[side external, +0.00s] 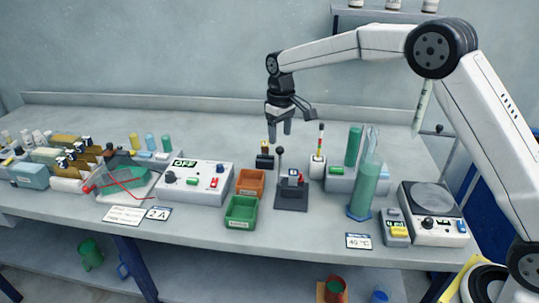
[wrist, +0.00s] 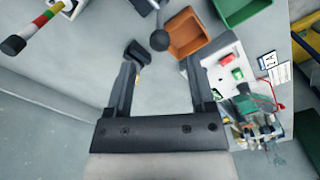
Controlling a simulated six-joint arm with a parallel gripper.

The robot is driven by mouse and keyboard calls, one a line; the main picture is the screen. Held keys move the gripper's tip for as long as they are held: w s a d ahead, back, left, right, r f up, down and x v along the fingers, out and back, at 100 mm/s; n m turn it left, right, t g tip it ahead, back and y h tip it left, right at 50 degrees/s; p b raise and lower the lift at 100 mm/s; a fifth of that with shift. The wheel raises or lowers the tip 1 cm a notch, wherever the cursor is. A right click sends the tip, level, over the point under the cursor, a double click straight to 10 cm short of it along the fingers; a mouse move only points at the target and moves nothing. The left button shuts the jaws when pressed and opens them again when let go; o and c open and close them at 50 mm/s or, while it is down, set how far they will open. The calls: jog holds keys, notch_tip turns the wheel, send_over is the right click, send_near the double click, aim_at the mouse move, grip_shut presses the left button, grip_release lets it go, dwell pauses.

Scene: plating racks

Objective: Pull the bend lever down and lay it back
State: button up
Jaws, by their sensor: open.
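The bend lever (side external: 280,165) stands about upright on a small dark block (side external: 291,198) and has a dark ball knob on top. In the wrist view its knob (wrist: 159,40) shows near the top, a little beyond the gap between the fingertips. My gripper (side external: 279,134) is open and empty, pointing down above the bench near the knob. It also shows in the wrist view, with fingers spread on either side (wrist: 164,58). Nothing lies between the fingers. I cannot tell the exact height gap to the knob.
An orange bin (side external: 250,182) and a green bin (side external: 241,212) stand left of the lever block. Beyond them is a white power supply (side external: 195,182) reading OFF. A striped stick in a white holder (side external: 317,167) and a green-filled cylinder (side external: 366,185) stand to the right.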

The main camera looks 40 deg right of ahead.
aim_at(280, 147)
jog(key=shift+f, duration=3.7)
grip_shut()
